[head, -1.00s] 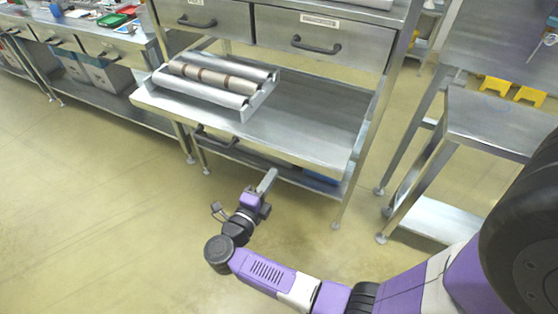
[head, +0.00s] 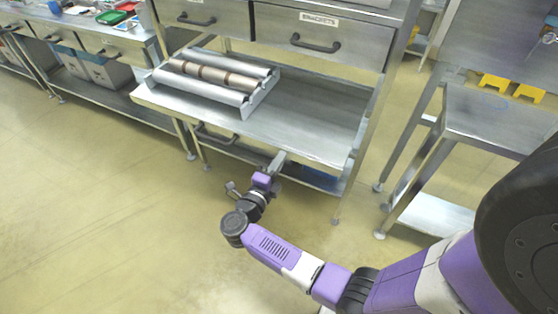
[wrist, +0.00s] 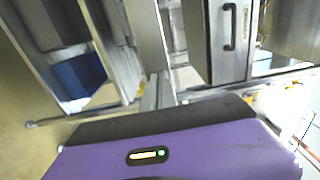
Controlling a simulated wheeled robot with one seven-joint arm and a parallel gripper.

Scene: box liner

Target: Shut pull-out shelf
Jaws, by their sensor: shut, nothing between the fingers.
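The pull-out shelf (head: 310,128) is a flat steel board under the drawers of a steel bench. It stands out toward me, past the drawer fronts. A grey tray with metallic rolls rests on its left part. My gripper (head: 278,160) is shut and empty at the shelf's front edge, near the middle; I cannot tell whether it touches. In the wrist view my gripper's fingers (wrist: 158,92) point at a long pale steel edge, likely the shelf's front.
Two drawers with dark handles, one labelled Brackets (head: 320,38), sit above the shelf. A lower handle (head: 215,135) and a blue bin (wrist: 80,75) are below it. A steel table (head: 490,120) stands right. The floor at left is clear.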

